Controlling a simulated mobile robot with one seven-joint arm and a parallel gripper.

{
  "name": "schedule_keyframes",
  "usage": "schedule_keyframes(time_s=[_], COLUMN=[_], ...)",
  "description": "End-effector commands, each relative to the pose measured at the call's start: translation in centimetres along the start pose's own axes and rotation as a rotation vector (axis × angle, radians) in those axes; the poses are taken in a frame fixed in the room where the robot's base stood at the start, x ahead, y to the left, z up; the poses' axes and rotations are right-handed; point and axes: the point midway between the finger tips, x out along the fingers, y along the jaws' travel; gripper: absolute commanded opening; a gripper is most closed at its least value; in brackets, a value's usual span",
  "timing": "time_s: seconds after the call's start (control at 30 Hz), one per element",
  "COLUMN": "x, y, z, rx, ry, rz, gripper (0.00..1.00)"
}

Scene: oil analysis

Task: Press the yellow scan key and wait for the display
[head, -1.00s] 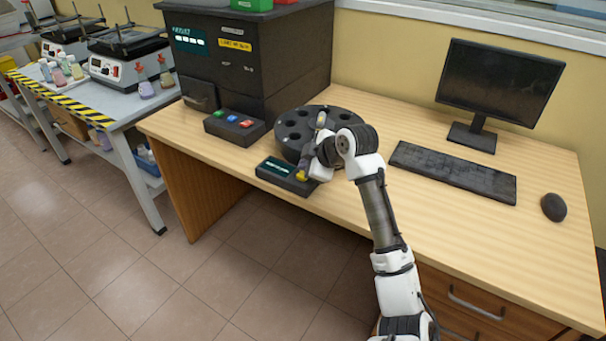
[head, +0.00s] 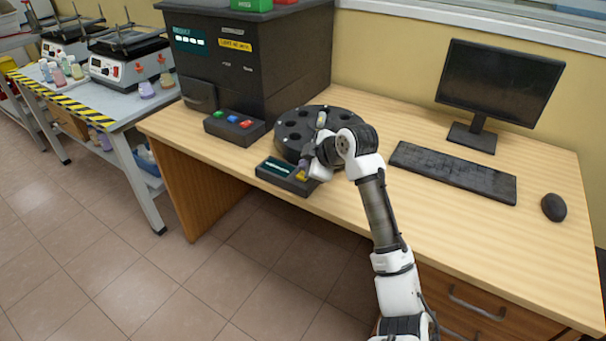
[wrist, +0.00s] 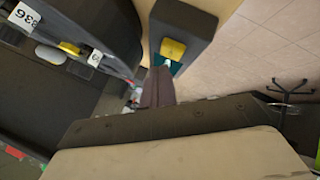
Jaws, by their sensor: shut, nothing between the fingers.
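The dark scanner box (head: 267,178) lies near the front edge of the desk, with a teal display (head: 279,166) on its left part and the yellow scan key (head: 301,177) on its right part. The wrist view also shows the yellow key (wrist: 173,49) on the box (wrist: 190,22), with a strip of the teal display (wrist: 174,68) below it. My gripper (head: 304,165) is shut and empty, its tips at the key and partly covering it. In the wrist view the fingers (wrist: 159,72) end close to the key. Contact cannot be told. The display's text is too small to read.
A round black sample carousel (head: 296,115) stands just behind the box. A dark analyser (head: 270,60) and a panel of coloured buttons (head: 222,128) are at the back left. The keyboard (head: 453,172), monitor (head: 500,80) and mouse (head: 553,207) are on the right.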

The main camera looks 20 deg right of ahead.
Motion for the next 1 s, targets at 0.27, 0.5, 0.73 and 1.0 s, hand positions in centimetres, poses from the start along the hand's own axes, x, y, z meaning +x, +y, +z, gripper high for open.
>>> schedule_keyframes(time_s=[0.27,0.5,0.73,1.0], x=[0.00,0.48,0.60,0.64], y=[0.00,-0.35,-0.43,-0.46], z=[0.00,0.29,0.43,0.46], rx=[0.000,0.000,-0.001,0.000], ry=[0.000,0.001,0.000,0.000], rz=[0.000,-0.001,0.000,0.000], gripper=[0.00,0.00,0.00,0.00])
